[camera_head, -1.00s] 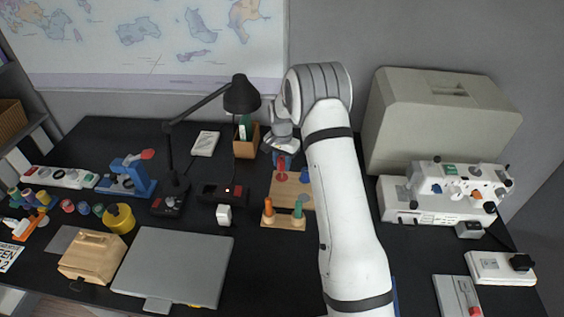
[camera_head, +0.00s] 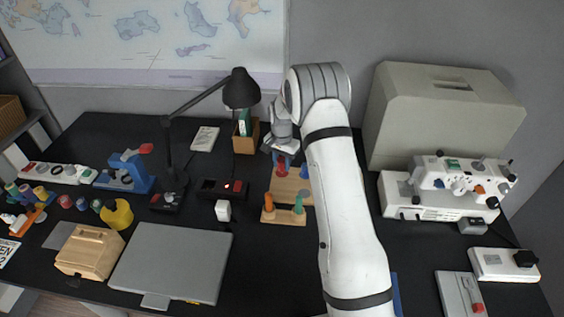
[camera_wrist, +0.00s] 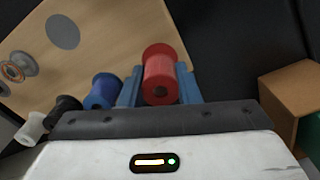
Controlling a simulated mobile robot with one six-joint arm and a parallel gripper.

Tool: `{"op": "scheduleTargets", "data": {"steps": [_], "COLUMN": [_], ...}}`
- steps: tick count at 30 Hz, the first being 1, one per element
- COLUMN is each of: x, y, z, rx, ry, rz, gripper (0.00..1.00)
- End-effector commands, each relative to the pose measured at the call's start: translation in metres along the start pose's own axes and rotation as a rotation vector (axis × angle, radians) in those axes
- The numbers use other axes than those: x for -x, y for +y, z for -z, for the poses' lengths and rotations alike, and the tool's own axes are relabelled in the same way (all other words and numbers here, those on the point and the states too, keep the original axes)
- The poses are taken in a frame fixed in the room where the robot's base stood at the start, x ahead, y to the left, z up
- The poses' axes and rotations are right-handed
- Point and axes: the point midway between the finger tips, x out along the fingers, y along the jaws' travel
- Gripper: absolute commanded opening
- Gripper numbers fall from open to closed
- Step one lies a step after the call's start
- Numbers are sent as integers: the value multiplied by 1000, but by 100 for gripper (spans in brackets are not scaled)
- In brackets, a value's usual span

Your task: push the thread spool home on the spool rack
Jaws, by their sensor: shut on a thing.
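The spool rack (camera_head: 283,215) is a pale wooden board on the dark desk, partly hidden by my arm. It also fills the upper left of the wrist view (camera_wrist: 105,45). My gripper (camera_head: 283,156) is over the rack's far end. In the wrist view its blue fingers (camera_wrist: 159,88) are shut on a red thread spool (camera_wrist: 160,68), one on each side. The red spool also shows under the gripper in the head view (camera_head: 282,168). I cannot tell how far down the spool sits. A blue spool (camera_wrist: 103,92), a black spool (camera_wrist: 67,106) and a white spool (camera_wrist: 33,128) stand beside it in a row.
An orange piece (camera_head: 269,202) and a green piece (camera_head: 299,204) stand at the rack's near end. A wooden holder (camera_head: 246,140) stands behind to the left, near the black lamp (camera_head: 241,90).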

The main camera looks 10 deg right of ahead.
Motion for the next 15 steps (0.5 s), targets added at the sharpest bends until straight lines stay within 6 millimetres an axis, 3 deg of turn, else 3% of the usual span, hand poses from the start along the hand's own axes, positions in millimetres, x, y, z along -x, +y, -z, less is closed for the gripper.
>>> {"op": "scheduleTargets", "data": {"steps": [15], "x": [-14], "y": [1], "z": [1], "rx": [-1], "ry": [0], "rz": [0], "gripper": [8]}}
